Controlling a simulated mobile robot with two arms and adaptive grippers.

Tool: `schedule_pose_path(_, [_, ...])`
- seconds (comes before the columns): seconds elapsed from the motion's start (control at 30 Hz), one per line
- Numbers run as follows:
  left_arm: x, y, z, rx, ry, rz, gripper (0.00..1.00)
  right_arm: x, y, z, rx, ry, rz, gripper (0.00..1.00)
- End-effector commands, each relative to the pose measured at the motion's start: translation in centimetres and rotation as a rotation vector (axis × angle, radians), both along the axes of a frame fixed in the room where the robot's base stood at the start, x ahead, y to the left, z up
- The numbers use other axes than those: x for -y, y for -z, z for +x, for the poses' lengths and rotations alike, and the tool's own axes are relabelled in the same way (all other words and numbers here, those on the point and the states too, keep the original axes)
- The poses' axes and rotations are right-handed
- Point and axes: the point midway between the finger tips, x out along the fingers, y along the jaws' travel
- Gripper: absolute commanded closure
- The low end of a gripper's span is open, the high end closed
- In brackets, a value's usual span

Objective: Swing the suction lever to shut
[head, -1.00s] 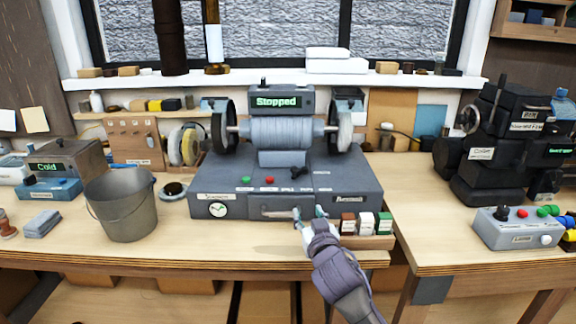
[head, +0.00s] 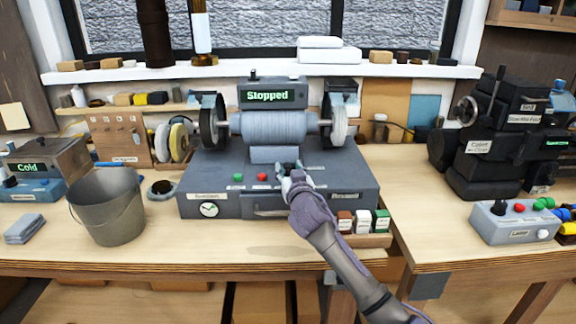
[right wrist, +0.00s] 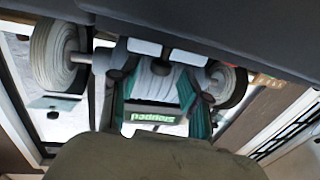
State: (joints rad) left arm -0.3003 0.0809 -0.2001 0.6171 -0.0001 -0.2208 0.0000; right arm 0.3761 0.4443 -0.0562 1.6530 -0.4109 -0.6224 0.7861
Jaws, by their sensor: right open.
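The grey bench grinder (head: 268,123) has a lit display reading Stopped and a wide box base (head: 330,180). On the base top are a green button (head: 238,177), a red button (head: 262,177) and a dark knob or small lever (head: 289,166). I cannot read which control is the suction lever. My right gripper (head: 288,178) is open over the base's front part, close to the dark control; contact is unclear, and it partly hides the labels there. The right wrist view shows the grinder upside down behind my fingers (right wrist: 157,105). My left gripper is not in view.
A metal bucket (head: 105,210) stands left of the base. Small labelled boxes (head: 362,222) sit at its front right. A dark machine (head: 490,150) and a grey control box (head: 512,222) stand on the right table. The bench front between bucket and boxes is clear.

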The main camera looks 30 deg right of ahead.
Motion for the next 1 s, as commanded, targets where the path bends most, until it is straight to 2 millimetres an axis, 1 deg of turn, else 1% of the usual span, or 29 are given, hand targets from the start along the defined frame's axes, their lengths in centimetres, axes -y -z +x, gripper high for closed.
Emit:
schedule_pose_path(0.03, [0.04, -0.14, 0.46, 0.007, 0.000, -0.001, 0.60, 0.23, -0.09, 0.53, 0.000, 0.001, 0.000, 0.54])
schedule_pose_path(0.1, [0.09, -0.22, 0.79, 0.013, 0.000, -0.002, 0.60, 0.42, -0.04, 0.98, 0.000, 0.001, 0.000, 0.54])
schedule_pose_path(0.2, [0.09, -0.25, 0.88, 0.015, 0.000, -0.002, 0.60, 0.53, -0.04, 1.33, 0.000, 0.000, 0.000, 0.54])
schedule_pose_path(0.47, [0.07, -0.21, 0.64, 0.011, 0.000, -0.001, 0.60, 0.55, 0.01, 1.40, 0.000, 0.000, 0.000, 0.54])
schedule_pose_path(0.57, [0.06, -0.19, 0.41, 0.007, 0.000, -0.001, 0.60, 0.56, 0.01, 1.38, 0.000, 0.000, 0.000, 0.69])
schedule_pose_path(0.7, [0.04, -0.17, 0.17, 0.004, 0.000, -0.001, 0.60, 0.55, 0.02, 1.37, 0.000, 0.000, 0.000, 0.92])
schedule_pose_path(0.77, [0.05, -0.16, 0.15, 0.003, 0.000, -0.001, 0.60, 0.55, 0.02, 1.37, 0.000, 0.000, 0.000, 1.00])
schedule_pose_path(1.0, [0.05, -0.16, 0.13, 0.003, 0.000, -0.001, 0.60, 0.55, 0.03, 1.36, -0.001, 0.000, 0.000, 1.00])
